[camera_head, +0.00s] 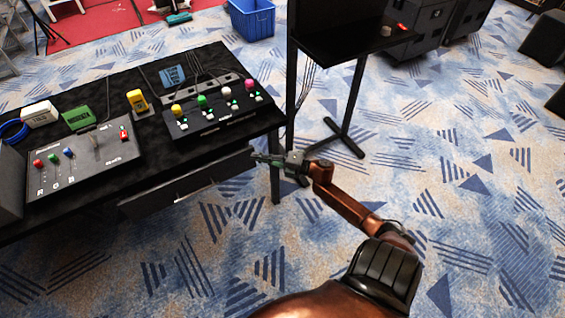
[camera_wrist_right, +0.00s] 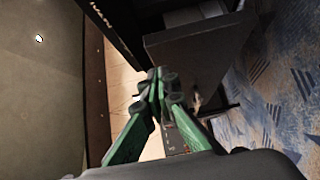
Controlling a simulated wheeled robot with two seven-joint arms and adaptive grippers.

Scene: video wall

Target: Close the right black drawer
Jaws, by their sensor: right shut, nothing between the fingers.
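The black drawer (camera_head: 155,200) hangs under the right part of the dark table and appears to stand out a little past the table edge. A pale handle shows on its front. The drawer (camera_wrist_right: 200,50) also fills the upper middle of the right wrist view. My right gripper (camera_head: 256,156) is shut and empty by the drawer's right end, near the table corner. Its green fingers (camera_wrist_right: 158,78) are together beside the drawer's side in the wrist view; I cannot tell if they touch it. My left gripper is not in view.
The table (camera_head: 90,85) holds a slider panel (camera_head: 85,165), a button panel (camera_head: 215,120) and several small coloured boxes. A table leg (camera_head: 275,180) stands just below my right gripper. A black stand (camera_head: 345,135) is behind it.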

